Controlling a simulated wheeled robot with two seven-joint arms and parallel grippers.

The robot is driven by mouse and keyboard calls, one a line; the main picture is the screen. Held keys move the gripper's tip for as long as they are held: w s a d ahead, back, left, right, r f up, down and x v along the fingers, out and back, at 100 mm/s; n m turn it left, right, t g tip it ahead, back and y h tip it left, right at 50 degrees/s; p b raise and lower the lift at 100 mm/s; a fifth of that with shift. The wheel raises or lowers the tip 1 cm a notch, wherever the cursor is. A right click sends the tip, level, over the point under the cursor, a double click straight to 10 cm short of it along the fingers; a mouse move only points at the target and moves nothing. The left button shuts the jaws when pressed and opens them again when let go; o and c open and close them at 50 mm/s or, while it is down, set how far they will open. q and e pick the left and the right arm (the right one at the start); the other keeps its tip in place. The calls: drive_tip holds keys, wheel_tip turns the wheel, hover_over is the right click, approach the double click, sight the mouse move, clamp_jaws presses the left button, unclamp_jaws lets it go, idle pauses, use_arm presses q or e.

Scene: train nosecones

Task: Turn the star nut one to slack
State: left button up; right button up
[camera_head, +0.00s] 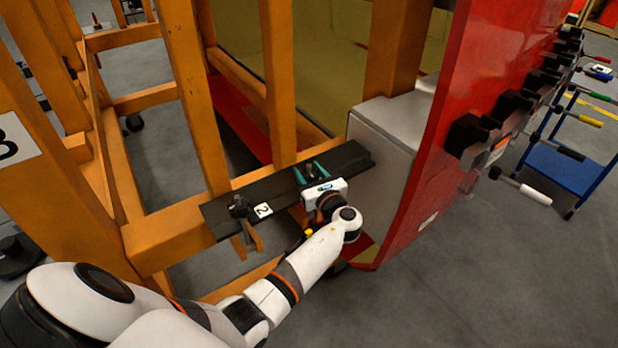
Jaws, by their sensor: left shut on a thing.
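My left gripper (311,173) reaches in from below, over a dark bar (352,156) fixed across the orange frame. Its teal fingers are shut on a small dark star nut (310,169) on the bar. The fingers and gripper body hide most of this nut, so its turn angle cannot be read. A second dark star nut (239,205) stands upright on the bar's left part, beside a white label marked 2 (262,210); nothing touches it. My right gripper is not in view.
Orange posts (281,80) rise close behind the bar. A grey box (392,125) and a large red panel (440,130) stand to the right. Black clamps (472,134) with handles stick out from the panel. A blue cart (565,168) is at far right. Lower right floor is clear.

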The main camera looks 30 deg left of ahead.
use_arm(q)
drive_tip(key=n+g+b, duration=0.3)
drive_tip(key=g+b, duration=0.1)
drive_tip(key=n+g+y+b, duration=0.1)
drive_tip(key=n+g+b, duration=0.2)
drive_tip(key=g+b, duration=0.2)
drive_tip(key=n+g+b, duration=0.3)
drive_tip(key=g+b, duration=0.2)
drive_tip(key=shift+f+n+y, duration=0.2)
drive_tip(key=shift+n+y, duration=0.1)
drive_tip(key=shift+y, duration=0.1)
drive_tip(key=shift+r+n+g+h+b, duration=0.25)
drive_tip(key=shift+n+g+b, duration=0.25)
drive_tip(key=shift+g+b, duration=0.4)
drive_tip(key=o, duration=1)
